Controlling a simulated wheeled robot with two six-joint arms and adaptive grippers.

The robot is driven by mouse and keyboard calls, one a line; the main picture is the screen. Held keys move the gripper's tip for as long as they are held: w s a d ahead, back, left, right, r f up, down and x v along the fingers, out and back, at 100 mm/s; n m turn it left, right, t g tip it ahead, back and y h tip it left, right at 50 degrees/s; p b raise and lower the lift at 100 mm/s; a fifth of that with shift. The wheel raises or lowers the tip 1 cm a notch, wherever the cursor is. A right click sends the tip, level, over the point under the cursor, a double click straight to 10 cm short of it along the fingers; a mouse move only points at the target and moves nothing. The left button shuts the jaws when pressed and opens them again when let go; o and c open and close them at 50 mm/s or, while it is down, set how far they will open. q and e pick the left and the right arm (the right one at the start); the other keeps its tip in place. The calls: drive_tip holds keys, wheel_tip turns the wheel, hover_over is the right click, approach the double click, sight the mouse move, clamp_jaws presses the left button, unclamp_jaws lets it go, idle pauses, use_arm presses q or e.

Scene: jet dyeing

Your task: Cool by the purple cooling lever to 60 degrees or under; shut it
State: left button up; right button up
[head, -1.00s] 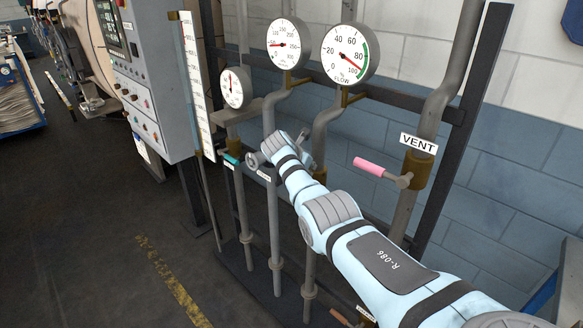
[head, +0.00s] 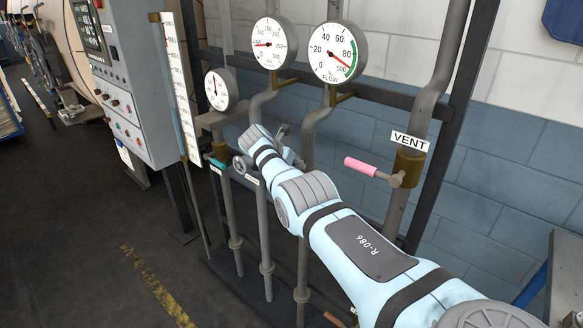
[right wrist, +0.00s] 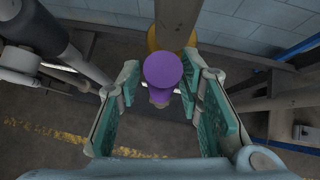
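The purple cooling lever (right wrist: 162,72) shows in the right wrist view, its round end towards the camera, in front of a brass valve body on a grey pipe. My right gripper (right wrist: 162,80) is open, with one green-padded finger on each side of the lever. A gap shows on both sides, so the fingers do not visibly grip it. In the head view my right arm reaches in among the pipes and hides the lever. The flow gauge (head: 338,53) has its needle near 100. The middle gauge (head: 268,43) points near 50. My left gripper is not in view.
The pink vent lever (head: 360,166) sticks out from its brass valve, right of my arm.

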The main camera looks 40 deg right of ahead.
idle(0.3)
drive_tip(key=v, duration=1.2)
drive_tip(key=shift+d+f, duration=0.1)
idle(5.2)
